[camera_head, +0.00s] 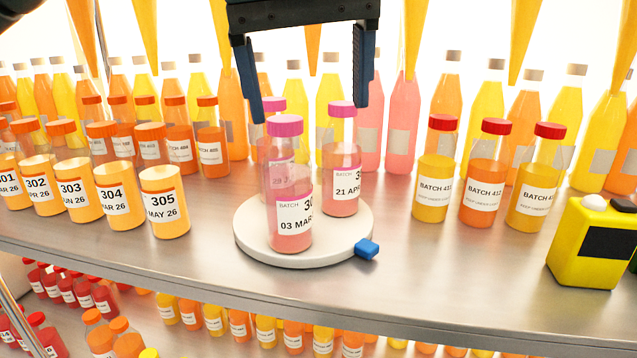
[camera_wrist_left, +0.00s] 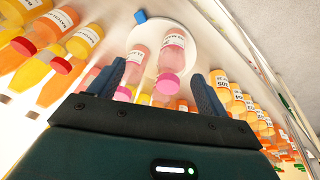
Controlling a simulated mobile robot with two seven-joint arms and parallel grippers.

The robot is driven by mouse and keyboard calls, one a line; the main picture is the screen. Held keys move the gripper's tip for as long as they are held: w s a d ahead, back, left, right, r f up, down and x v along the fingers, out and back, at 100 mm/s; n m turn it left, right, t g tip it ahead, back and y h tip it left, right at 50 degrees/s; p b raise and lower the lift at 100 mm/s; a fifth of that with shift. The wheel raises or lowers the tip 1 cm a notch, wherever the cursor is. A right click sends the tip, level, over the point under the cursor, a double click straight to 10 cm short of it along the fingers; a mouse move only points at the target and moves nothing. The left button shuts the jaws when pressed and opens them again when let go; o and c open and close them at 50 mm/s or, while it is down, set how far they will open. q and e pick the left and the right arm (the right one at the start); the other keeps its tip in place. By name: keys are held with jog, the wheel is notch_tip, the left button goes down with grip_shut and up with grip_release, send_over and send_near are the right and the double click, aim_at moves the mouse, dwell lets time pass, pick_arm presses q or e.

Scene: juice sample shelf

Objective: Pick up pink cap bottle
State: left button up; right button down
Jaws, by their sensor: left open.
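Pink cap bottles with pink juice stand upright on a round white turntable (camera_head: 340,245) with a blue tab (camera_head: 367,248). The front pink cap bottle (camera_head: 290,242) reads "03 MAR". A second pink cap bottle (camera_head: 343,205) reading "21 APR" stands behind to its right. A third pink cap (camera_head: 275,103) shows behind the front bottle, which partly hides its body. My left gripper (camera_head: 310,112) is open and empty, its fingers spread above and behind the caps. In the left wrist view a pink cap bottle (camera_wrist_left: 174,52) lies between the open fingers. My right gripper is not in view.
Orange bottles (camera_head: 165,205) with labels stand in rows on the left. Red cap bottles (camera_head: 485,180) stand on the right, near a yellow device (camera_head: 590,225). Taller bottles line the back, with orange cones hanging above. The steel shelf front (camera_head: 230,255) is mostly clear.

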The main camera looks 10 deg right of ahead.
aim_at(288, 124)
pick_arm(q)
jog(key=shift+t+y, duration=0.6)
jog(key=shift+y, duration=0.1)
jog(key=w+f, duration=0.1)
jog(key=w+a+f, duration=0.2)
jog(key=f, duration=0.1)
jog(key=shift+b, duration=0.35)
jog(key=x, duration=0.4)
jog(key=shift+f, duration=0.35)
jog(key=shift+w+f, duration=0.2)
jog(key=shift+f, duration=0.25)
jog(key=c, duration=1.2)
jog(key=shift+c, duration=0.2)
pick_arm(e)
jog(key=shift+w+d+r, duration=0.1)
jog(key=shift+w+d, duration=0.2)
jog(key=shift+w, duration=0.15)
pick_arm(q)
jog(key=shift+r, duration=0.1)
